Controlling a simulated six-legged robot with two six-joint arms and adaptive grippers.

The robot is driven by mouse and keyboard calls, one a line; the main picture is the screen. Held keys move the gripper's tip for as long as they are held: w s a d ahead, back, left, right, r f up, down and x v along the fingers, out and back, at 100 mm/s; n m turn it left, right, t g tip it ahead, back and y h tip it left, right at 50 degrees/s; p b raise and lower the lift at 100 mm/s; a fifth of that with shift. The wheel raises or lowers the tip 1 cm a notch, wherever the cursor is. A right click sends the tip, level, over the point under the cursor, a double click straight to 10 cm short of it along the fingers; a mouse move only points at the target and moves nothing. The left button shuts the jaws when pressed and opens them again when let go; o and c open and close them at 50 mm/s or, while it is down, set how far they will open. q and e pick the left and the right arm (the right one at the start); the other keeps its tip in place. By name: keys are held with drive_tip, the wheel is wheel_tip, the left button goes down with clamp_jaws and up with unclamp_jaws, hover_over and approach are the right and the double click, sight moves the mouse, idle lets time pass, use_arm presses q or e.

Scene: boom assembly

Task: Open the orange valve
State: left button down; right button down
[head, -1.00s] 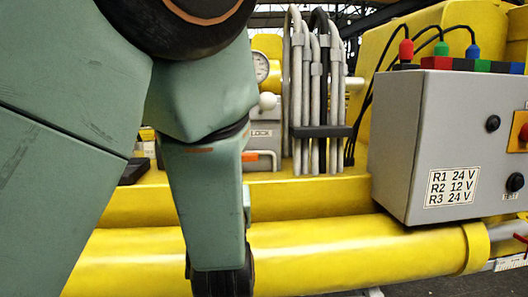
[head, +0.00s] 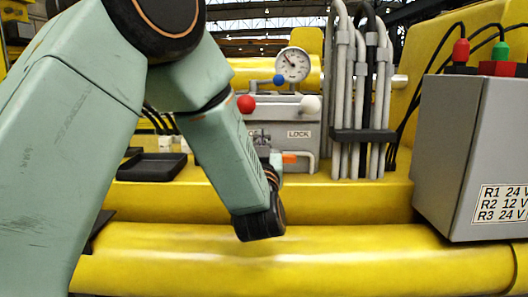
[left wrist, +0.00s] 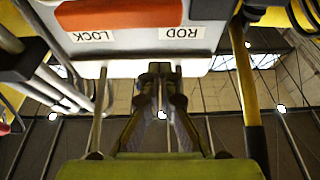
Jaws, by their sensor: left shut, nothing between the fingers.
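The orange valve (head: 290,157) shows in the head view as a small orange piece low on the grey panel box, below the LOCK label and partly hidden behind my left wrist. In the left wrist view the orange valve (left wrist: 120,14) is a broad orange bar at the top edge, cut off, near the upside-down LOCK and ROD labels. My left gripper (left wrist: 161,85) is shut and empty in front of the panel, with its fingers apart from the orange bar in the picture. In the head view the left gripper is mostly hidden by its wrist. My right gripper is not in view.
The grey panel (head: 300,115) carries red, blue and white knobs and a gauge (head: 293,64). Grey hoses (head: 361,100) stand to its right. A grey box (head: 455,150) with voltage labels is farther right. A yellow tube (head: 330,255) runs along the front. A black tray (head: 152,167) lies left.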

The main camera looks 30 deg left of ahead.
use_arm(q)
drive_tip(key=shift+d+f, duration=0.1)
drive_tip(key=shift+f, duration=1.8)
